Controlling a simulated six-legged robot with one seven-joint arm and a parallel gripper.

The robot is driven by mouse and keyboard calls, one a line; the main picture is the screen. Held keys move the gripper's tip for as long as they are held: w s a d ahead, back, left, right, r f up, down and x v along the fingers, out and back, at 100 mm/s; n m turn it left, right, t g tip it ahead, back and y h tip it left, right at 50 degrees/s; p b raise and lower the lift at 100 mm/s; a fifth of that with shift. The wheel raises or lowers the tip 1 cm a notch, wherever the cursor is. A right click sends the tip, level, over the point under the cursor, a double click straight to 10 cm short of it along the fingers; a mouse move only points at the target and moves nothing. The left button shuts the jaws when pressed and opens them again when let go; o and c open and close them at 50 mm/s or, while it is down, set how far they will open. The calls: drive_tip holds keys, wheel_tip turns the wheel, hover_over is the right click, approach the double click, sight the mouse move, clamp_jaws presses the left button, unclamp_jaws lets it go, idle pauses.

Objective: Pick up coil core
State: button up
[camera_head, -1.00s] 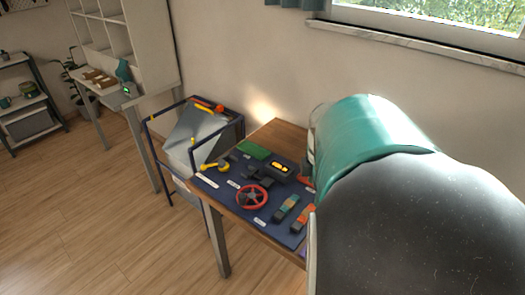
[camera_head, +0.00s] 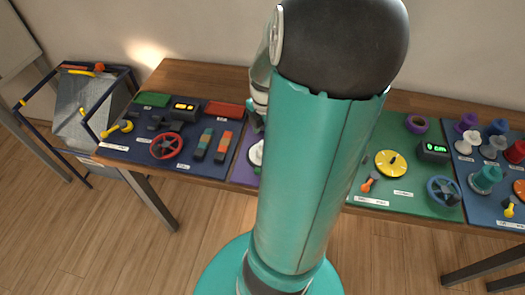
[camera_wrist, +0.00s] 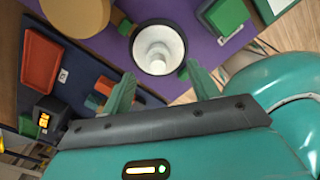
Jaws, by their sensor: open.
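A round white piece with a dark rim and a raised centre, which looks like the coil core (camera_wrist: 157,48), stands on the purple panel (camera_wrist: 205,52) in the wrist view. My gripper (camera_wrist: 162,88) is open and empty, its two teal fingers spread just short of the piece, one toward each side. I cannot tell their height above the panel. In the head view my arm covers most of the purple panel (camera_head: 243,171) and hides the gripper. A small white part (camera_head: 256,154) shows at the arm's left edge.
A tan round object (camera_wrist: 78,14) and a green block (camera_wrist: 222,15) flank the piece. The blue panel with a red wheel (camera_head: 166,145) lies left, the green panel with a yellow dial (camera_head: 390,163) right. Several spools (camera_head: 486,178) stand far right.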

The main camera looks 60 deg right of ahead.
sight(255, 152)
drive_tip(key=shift+w+a+f, duration=0.1)
drive_tip(key=shift+f, duration=1.3)
drive_tip(key=shift+w+a+f, duration=0.1)
drive_tip(key=shift+f, duration=1.25)
drive_tip(key=c, duration=1)
